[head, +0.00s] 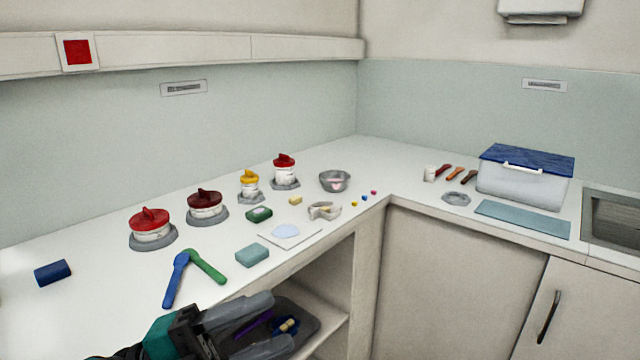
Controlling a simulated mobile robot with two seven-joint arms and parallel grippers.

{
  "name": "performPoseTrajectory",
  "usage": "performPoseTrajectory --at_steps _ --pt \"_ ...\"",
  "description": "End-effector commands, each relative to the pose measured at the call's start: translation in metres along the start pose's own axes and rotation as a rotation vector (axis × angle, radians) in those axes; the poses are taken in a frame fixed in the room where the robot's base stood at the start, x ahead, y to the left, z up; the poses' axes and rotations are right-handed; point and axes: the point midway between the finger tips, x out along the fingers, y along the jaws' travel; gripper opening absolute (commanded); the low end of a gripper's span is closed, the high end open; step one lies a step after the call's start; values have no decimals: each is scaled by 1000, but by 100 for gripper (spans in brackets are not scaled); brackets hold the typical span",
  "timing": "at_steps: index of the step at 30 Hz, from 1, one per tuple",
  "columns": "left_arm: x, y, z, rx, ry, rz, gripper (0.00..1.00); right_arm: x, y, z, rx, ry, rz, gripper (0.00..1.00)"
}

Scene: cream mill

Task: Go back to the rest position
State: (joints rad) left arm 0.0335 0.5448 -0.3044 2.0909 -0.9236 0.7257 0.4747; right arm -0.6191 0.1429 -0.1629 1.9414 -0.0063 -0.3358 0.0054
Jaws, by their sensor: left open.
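My left gripper (262,328) is at the bottom of the head view, in front of the counter's front edge. My right gripper does not show in the head view.
The white counter (100,290) holds red-lidded jars (150,226), a blue spoon (176,280), a green spoon (206,265), a teal block (252,255) and a metal bowl (334,181). A grey tray (312,325) sits on the shelf below. A blue-lidded box (520,190) stands beside the sink (612,222).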

Motion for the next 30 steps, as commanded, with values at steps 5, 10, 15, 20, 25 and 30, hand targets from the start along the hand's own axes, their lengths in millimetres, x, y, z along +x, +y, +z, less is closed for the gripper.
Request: performPoseTrajectory --at_steps 5,10,15,20,25,30 --pt "-53 32 69 -369 -453 -367 49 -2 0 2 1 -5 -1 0" --pt "-132 127 103 -724 -924 -500 49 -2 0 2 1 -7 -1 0" --pt "-186 218 87 -1001 -1238 -491 49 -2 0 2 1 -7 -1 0" --pt "-208 265 64 -1149 -1381 -457 49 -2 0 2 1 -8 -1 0" --pt "-213 275 58 -1185 -1412 -448 49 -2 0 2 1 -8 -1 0" --pt "-213 275 58 -1185 -1412 -448 49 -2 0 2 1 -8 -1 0"
